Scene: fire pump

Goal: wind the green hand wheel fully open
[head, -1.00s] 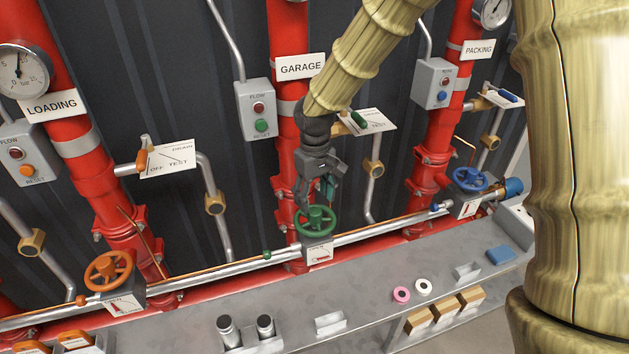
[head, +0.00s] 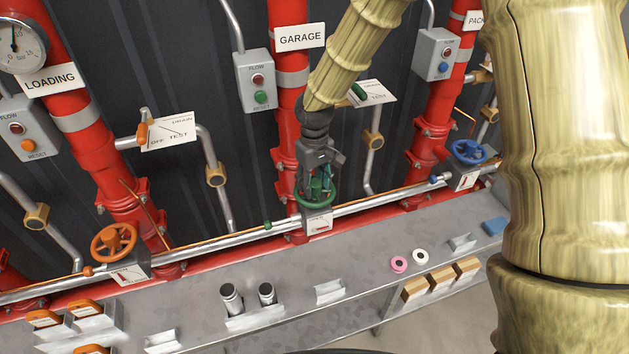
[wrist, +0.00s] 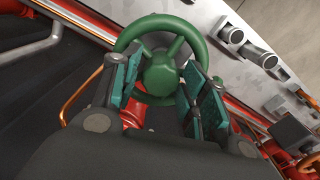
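The green hand wheel (head: 321,197) sits on the horizontal pipe below the GARAGE sign, above a small white plate (head: 318,222) with a red pointer. In the wrist view the green wheel (wrist: 160,72) fills the upper middle, its hub and spokes showing. My gripper (head: 317,188) is down at the wheel from above. In the wrist view my gripper's fingers (wrist: 160,85) are spread, one on each side of the hub, over the spokes. They look apart from the hub; whether they touch rim or spokes I cannot tell. The plate's lettering is too small to read.
An orange hand wheel (head: 114,242) stands to the left and a blue one (head: 469,152) to the right. A grey ledge (head: 200,285) with two metal cylinders (head: 249,297) runs in front. The GARAGE riser (head: 289,130) stands close behind my gripper.

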